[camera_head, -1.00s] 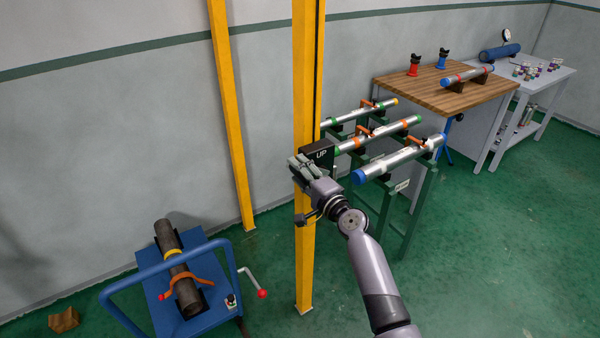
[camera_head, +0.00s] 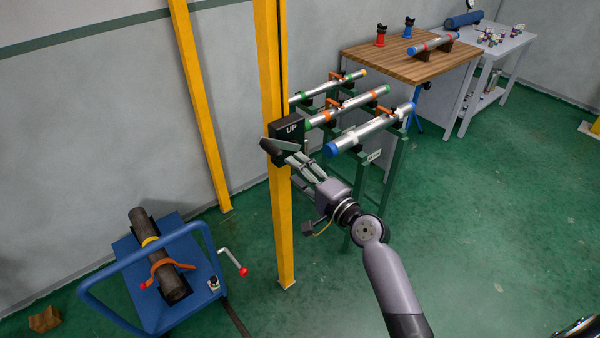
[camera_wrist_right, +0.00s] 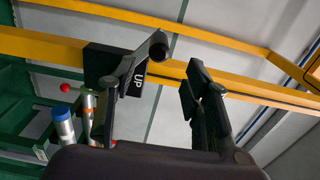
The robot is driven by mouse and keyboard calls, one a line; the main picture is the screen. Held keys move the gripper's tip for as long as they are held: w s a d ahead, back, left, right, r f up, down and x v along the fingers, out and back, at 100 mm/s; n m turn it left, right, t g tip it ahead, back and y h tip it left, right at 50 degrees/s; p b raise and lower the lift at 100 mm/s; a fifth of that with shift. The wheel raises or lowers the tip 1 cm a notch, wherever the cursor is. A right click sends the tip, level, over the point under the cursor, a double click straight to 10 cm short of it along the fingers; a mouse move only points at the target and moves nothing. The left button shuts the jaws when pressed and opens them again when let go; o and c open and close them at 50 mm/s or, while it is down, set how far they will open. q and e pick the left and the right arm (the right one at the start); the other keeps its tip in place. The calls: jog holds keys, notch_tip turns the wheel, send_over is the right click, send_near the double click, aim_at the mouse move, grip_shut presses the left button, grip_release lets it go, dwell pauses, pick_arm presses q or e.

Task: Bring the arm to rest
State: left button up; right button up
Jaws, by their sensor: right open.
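My right gripper (camera_head: 287,158) is open and empty in the head view, just below a black box marked UP (camera_head: 288,129) on a yellow post (camera_head: 275,205). Its arm comes in from the lower right. In the right wrist view, the two dark fingers of the right gripper (camera_wrist_right: 173,66) stand apart with nothing between them. One finger overlaps the UP box (camera_wrist_right: 100,65) in that picture; I cannot tell whether they touch. My left gripper is in no view.
A green rack (camera_head: 398,165) with several capped pipes stands right of the post. Behind it are a wooden-topped table (camera_head: 385,62) and a grey bench (camera_head: 512,42). A blue cart (camera_head: 140,275) holding a dark pipe (camera_head: 155,250) is at lower left. Green floor (camera_head: 490,240) is clear at right.

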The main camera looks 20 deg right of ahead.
jog(key=shift+s, duration=0.1)
dwell(0.4)
jog(key=s+f+n+g+h+b, duration=0.1)
jog(key=s+f+n+g, duration=0.2)
jog(key=f, duration=1)
jog(key=s+f+n+g+h+b, duration=0.15)
jog(key=s+f, duration=0.35)
jog(key=f, duration=0.8)
jog(key=s+f+n+g+h+b, duration=0.1)
jog(key=s+f+g, duration=0.25)
jog(key=f, duration=0.95)
jog(key=s+d+f+n+g+h+b, duration=0.15)
jog(key=s+f+n+g, duration=0.35)
jog(key=s+f, duration=1.4)
pick_arm(q)
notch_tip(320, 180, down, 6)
jog(key=b, duration=0.1)
pick_arm(e)
jog(key=s+d+f+n+g, duration=0.1)
jog(key=s+f+n, duration=0.2)
jog(key=s, duration=0.8)
jog(key=s+d+f+n+g+h, duration=0.1)
jog(key=s+f+n+g, duration=0.1)
jog(key=s, duration=0.8)
jog(key=shift+s+d+f+n, duration=0.3)
jog(key=shift+s+f+n, duration=0.1)
jog(key=shift+f+n, duration=0.25)
